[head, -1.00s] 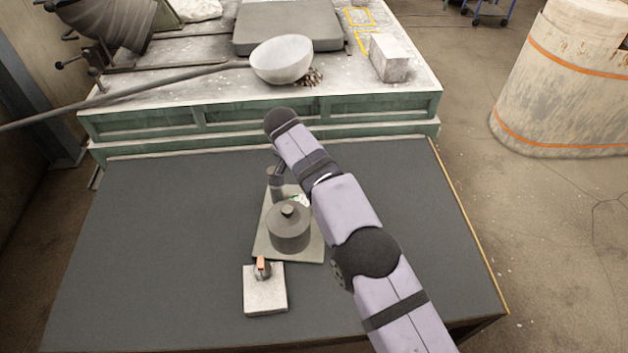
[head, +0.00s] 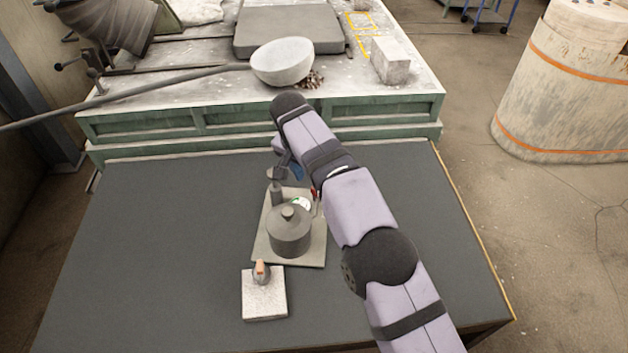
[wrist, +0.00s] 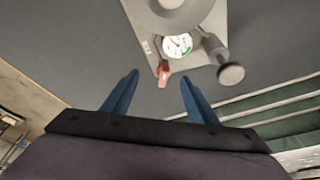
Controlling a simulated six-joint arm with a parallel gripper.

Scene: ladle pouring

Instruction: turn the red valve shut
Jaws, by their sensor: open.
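The red valve (wrist: 164,76) shows in the wrist view as a small red handle beside a round white gauge (wrist: 178,45). In the head view, only a sliver of the red valve (head: 315,193) shows at the left edge of my arm. My gripper (wrist: 159,78) is open, with its two blue fingers spread. In the wrist picture the handle appears between the two fingertips. I cannot tell how far the fingers are from it in depth, and nothing is held. In the head view my arm covers most of the gripper; a blue finger shows behind the gauge.
The valve belongs to a grey plate (head: 311,250) bearing a lidded grey pot (head: 289,236) and a short post (head: 276,192). A white block with an orange-tipped piece (head: 260,268) sits in front. The dark table (head: 150,240) is clear on the left.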

